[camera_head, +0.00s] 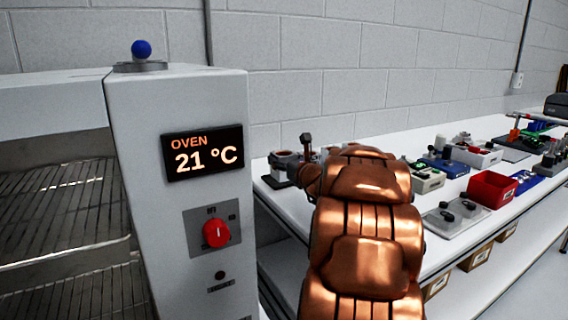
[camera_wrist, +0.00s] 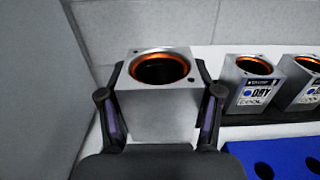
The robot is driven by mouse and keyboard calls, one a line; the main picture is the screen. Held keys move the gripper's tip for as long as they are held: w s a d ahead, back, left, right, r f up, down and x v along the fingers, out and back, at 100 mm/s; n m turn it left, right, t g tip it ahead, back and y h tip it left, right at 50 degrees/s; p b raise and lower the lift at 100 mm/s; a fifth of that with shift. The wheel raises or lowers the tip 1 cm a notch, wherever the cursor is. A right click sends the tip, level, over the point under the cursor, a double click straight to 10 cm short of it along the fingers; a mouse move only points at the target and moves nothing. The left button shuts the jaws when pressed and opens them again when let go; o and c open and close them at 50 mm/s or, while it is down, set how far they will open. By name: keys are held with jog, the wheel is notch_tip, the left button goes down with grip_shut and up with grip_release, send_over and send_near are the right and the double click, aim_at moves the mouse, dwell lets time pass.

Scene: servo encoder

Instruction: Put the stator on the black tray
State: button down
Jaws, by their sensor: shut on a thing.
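The stator (camera_wrist: 155,112) is a grey metal block with a round bore lined in copper orange. It stands upright between the two fingers of my gripper (camera_wrist: 160,98), which is shut on it from both sides. The black tray (camera_wrist: 268,117) shows to the right of it in the wrist view, under two labelled stators (camera_wrist: 246,85) (camera_wrist: 301,82). Whether the held stator's underside touches anything is hidden by my gripper. In the head view my gripper (camera_head: 308,165) is mostly hidden behind my copper-coloured arm, at the left end of the bench.
A blue block with holes (camera_wrist: 285,158) lies in front of the tray. The oven (camera_head: 180,200) stands left of the bench (camera_head: 275,200). A red bin (camera_head: 491,189) and several devices are farther right. A wall is behind.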

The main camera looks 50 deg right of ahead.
jog(key=w+d, duration=0.5)
jog(key=shift+w+d+f, duration=0.1)
jog(key=shift+d+f, duration=0.05)
jog(key=shift+f, duration=1.8)
jog(key=shift+f, duration=0.25)
jog(key=shift+c, duration=1.1)
grip_release()
jog(key=shift+r, duration=0.15)
jog(key=shift+r, duration=0.15)
jog(key=v, duration=1.2)
